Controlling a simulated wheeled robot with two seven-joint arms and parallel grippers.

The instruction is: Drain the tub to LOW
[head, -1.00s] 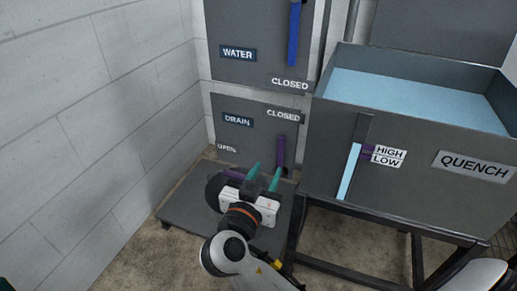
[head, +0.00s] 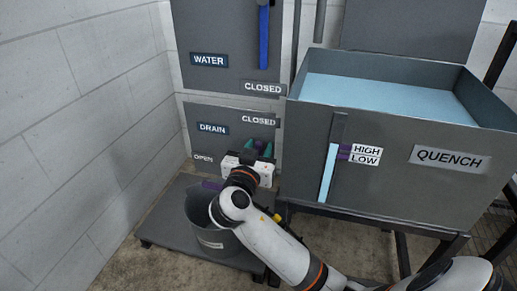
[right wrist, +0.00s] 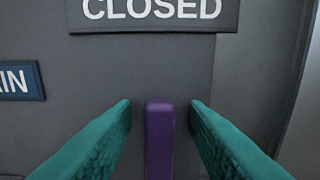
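The purple drain handle (right wrist: 160,140) stands upright below the CLOSED label (head: 258,121) on the drain panel (head: 228,115). My right gripper (head: 262,147) is at the handle, its teal fingers open on either side. In the right wrist view a gap shows between the handle and each finger. The OPEN label (head: 203,158) is at the panel's lower left. The grey quench tub (head: 305,120) holds light-blue water (head: 385,97). The light-blue column in its gauge (head: 327,180) reaches about the HIGH label (head: 367,150), above the LOW label (head: 365,160). My left gripper is out of view.
The blue water handle (head: 263,38) hangs upright above its own CLOSED label (head: 262,89). A grey bucket (head: 203,225) stands on a low dark platform (head: 158,228), partly behind my right arm. A block wall is at the left. Dark legs support the tub.

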